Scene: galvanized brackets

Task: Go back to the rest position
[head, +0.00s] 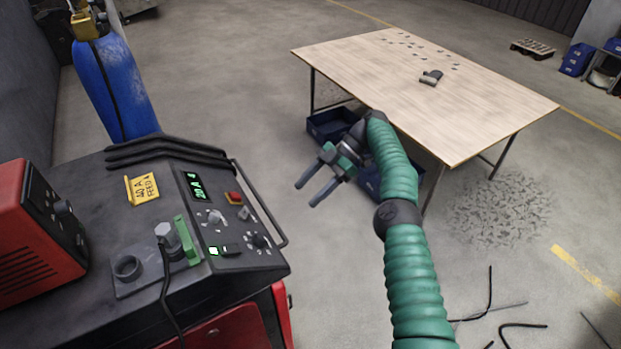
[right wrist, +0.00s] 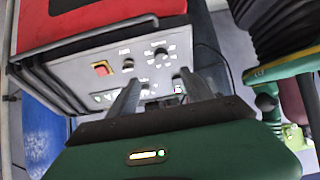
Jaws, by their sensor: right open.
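My right gripper (head: 306,194) reaches out on its green ribbed arm in the head view. Its two dark fingers are apart with nothing between them. It is in the air to the right of the welding machine (head: 200,165), apart from it. In the right wrist view the fingers (right wrist: 158,90) stand open in front of a grey control panel (right wrist: 110,68) with knobs and a red-and-yellow switch. My left gripper is not in view.
A wooden table (head: 470,115) with small pieces and a dark bracket-like object (head: 431,77) stands at the upper right. Dark blue bins (head: 330,124) sit below its near edge. A blue gas cylinder (head: 115,90) stands behind the machine. Black cables (head: 490,295) lie on the floor at lower right.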

